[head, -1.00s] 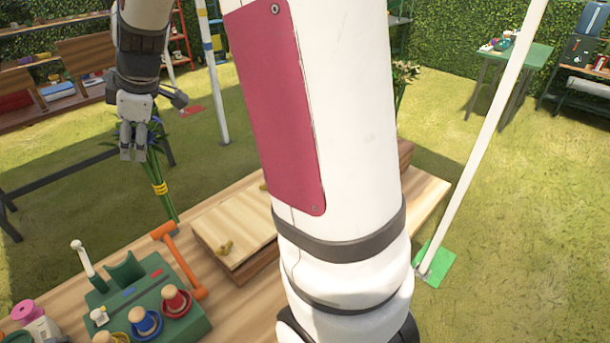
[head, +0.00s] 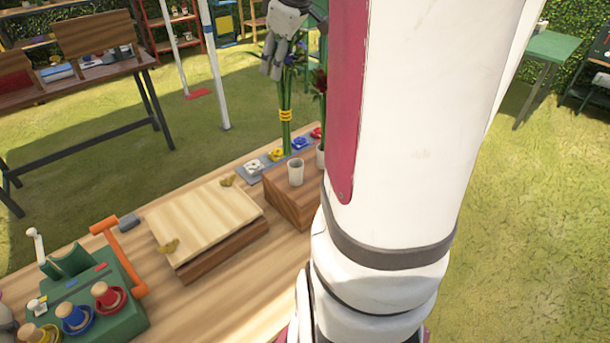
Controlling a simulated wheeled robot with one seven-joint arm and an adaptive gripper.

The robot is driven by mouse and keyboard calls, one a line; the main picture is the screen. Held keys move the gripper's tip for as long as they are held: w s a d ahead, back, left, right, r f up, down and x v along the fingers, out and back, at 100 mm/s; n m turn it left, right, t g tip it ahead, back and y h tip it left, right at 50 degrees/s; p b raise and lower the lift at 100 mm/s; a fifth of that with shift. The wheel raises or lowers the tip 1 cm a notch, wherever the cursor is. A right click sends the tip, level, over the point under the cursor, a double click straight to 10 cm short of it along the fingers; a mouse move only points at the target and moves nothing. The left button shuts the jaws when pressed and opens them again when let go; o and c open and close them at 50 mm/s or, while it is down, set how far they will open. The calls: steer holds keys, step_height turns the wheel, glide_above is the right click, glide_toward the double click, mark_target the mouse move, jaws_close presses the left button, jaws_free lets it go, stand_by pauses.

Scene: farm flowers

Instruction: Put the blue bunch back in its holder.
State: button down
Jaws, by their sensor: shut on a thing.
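My gripper (head: 272,68) is at the top of the head view, shut on the blue bunch (head: 286,122). The bunch hangs upright, with long green stems and a yellow band; its blue blooms are partly hidden by the gripper. Its stem ends are near the far end of the wooden table, just beyond a wooden block (head: 284,205). A small pale cup (head: 296,173) stands on that block and looks empty. Whether this cup is the bunch's holder, I cannot tell. The stems are to the left of the cup and apart from it. My arm hides the area to the right.
A strip with white, yellow, blue and red flower-shaped pieces (head: 254,168) lies by the block. A dark red flower (head: 320,82) stands close right of the bunch. A wooden board (head: 205,220) and a green rack (head: 105,318) with an orange handle (head: 120,250) are nearer.

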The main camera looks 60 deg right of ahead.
mark_target(285, 105)
steer(key=shift+s+d+r, duration=0.1)
steer(key=shift+s+d, duration=0.4)
steer(key=shift+s+d+f, duration=0.2)
step_height(285, 105, down, 9)
steer(key=shift+f, duration=0.3)
steer(key=c, duration=0.7)
jaws_free()
